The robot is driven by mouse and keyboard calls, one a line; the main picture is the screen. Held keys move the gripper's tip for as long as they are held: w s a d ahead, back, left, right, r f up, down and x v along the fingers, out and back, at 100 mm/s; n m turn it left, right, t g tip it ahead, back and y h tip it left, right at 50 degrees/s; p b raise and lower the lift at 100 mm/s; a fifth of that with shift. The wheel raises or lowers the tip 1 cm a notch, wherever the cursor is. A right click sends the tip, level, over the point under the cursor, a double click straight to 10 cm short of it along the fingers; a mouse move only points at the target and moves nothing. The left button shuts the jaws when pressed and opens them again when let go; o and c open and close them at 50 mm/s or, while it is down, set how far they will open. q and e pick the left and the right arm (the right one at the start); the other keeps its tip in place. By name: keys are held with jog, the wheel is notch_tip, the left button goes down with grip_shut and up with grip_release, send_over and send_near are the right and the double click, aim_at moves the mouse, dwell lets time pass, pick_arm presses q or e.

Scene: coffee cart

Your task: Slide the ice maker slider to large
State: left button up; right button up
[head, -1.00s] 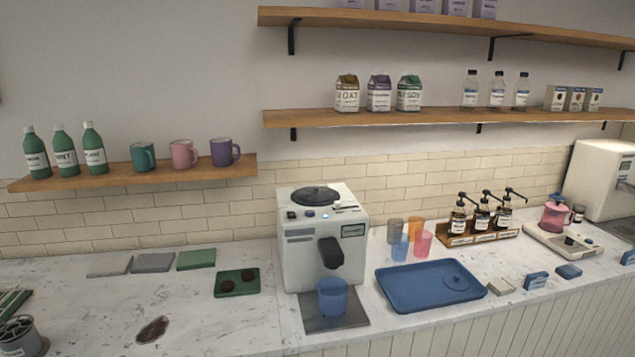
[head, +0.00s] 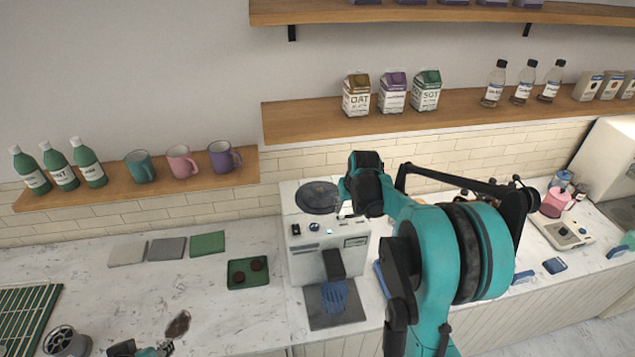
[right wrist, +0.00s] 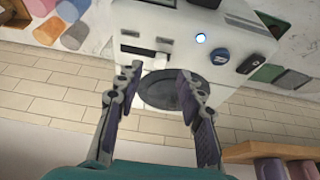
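The white ice maker (head: 304,262) stands on the counter in the middle of the head view, with a round dark lid on top. It also fills the upper middle of the right wrist view (right wrist: 176,24), seen upside down. There a pale slider piece (right wrist: 145,54) shows on its top, close to my fingertips. My right gripper (right wrist: 158,76) is open and empty, its fingers apart over the top near the lid. In the head view my right gripper (head: 345,198) covers much of the slider area. My left gripper (head: 145,350) is partly cut off at the bottom edge.
A blue cup (head: 334,296) stands under the ice maker's spout. A green tray (head: 248,284) is to its left. A wooden shelf (head: 320,122) runs above, behind the machine.

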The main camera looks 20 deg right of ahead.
aim_at(342, 213)
jog(key=x, duration=0.2)
jog(key=w+x, duration=0.1)
jog(key=x, duration=0.2)
jog(key=p+x, duration=0.1)
jog(key=x, duration=0.1)
jog(key=shift+w+d, duration=0.1)
jog(key=shift+w, duration=0.25)
jog(key=shift+s, duration=0.1)
jog(key=shift+f, duration=0.1)
grip_shut()
